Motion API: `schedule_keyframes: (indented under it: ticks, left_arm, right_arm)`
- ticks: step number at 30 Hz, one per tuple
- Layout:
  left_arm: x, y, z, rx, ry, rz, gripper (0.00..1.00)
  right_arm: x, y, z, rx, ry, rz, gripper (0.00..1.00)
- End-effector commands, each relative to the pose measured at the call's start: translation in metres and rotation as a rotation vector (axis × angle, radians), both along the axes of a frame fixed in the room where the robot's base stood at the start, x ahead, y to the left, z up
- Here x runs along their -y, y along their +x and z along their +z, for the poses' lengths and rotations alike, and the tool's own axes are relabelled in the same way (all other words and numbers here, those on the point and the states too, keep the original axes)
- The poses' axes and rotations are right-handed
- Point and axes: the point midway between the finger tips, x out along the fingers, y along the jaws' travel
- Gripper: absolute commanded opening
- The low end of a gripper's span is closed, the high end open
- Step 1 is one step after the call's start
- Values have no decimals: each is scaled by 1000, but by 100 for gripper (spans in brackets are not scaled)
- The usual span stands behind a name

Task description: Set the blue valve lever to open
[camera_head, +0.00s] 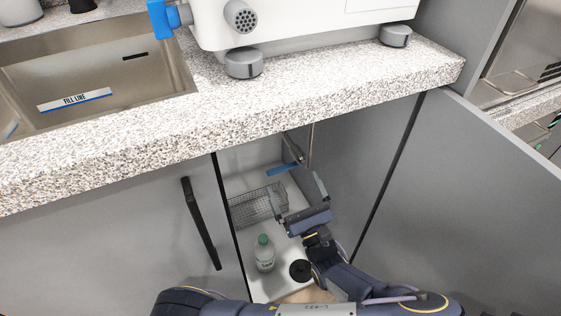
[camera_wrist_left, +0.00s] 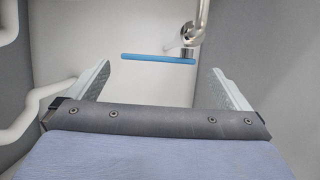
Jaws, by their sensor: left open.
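The blue valve lever (camera_head: 284,170) is inside the open cabinet under the counter, at the foot of a metal pipe (camera_head: 311,145). In the left wrist view the lever (camera_wrist_left: 150,59) lies level, sticking out left from the silver valve fitting (camera_wrist_left: 190,35), crosswise to the pipe. My left gripper (camera_head: 297,187) reaches into the cabinet, open and empty. Its two fingers (camera_wrist_left: 160,72) stand on either side of the lever's span in the wrist view, apart from it. The lever appears beyond the fingertips. My right gripper is not in view.
A wire basket (camera_head: 258,206), a green-capped bottle (camera_head: 264,256) and a black round object (camera_head: 300,270) sit on the cabinet floor near my arm. An open cabinet door (camera_head: 470,190) stands at right. The granite counter edge (camera_head: 240,135) overhangs the opening.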

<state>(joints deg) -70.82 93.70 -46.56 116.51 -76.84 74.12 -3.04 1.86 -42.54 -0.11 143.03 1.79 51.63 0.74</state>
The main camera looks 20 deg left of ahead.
Motion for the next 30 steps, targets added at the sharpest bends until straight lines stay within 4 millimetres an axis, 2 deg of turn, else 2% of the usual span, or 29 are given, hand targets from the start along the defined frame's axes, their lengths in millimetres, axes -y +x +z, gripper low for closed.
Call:
schedule_keyframes:
  ticks: [6,10,22,30]
  left_arm:
    - [-27,22,11,-1,-3,7,100]
    - [-38,32,18,0,-4,5,100]
    - [-45,38,24,-2,-5,4,100]
    - [-45,38,24,-2,-4,4,66]
  right_arm:
    - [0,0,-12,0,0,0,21]
    - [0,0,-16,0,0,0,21]
    - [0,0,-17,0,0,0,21]
    - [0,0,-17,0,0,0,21]
